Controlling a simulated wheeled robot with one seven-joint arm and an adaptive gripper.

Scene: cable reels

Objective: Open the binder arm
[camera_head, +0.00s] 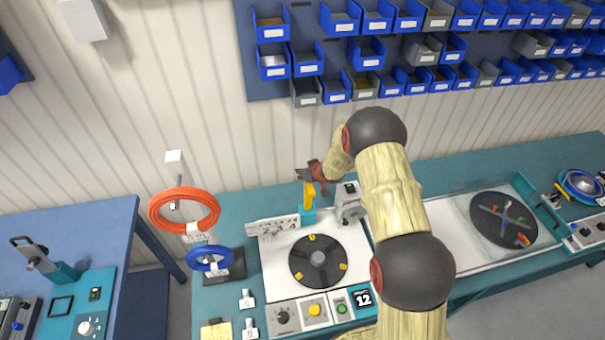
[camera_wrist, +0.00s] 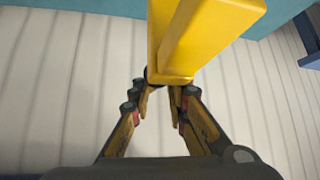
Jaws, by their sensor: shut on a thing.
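The yellow binder arm (camera_head: 308,195) stands upright on a teal mount at the back edge of the winding machine in the head view. My gripper (camera_head: 312,172) is at its top end. In the wrist view the yellow arm (camera_wrist: 200,45) fills the top middle, and my gripper's fingers (camera_wrist: 163,95) close in on its near end from both sides. The gripper is shut on the arm. The exact contact at the fingertips is partly hidden by the yellow piece.
The machine's black turntable (camera_head: 318,262) lies in front of the arm, with a control panel (camera_head: 315,311) before it. A grey device (camera_head: 349,203) stands just right. Orange (camera_head: 184,212) and blue (camera_head: 210,259) cable rings hang at left. Blue bins (camera_head: 336,88) line the wall above.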

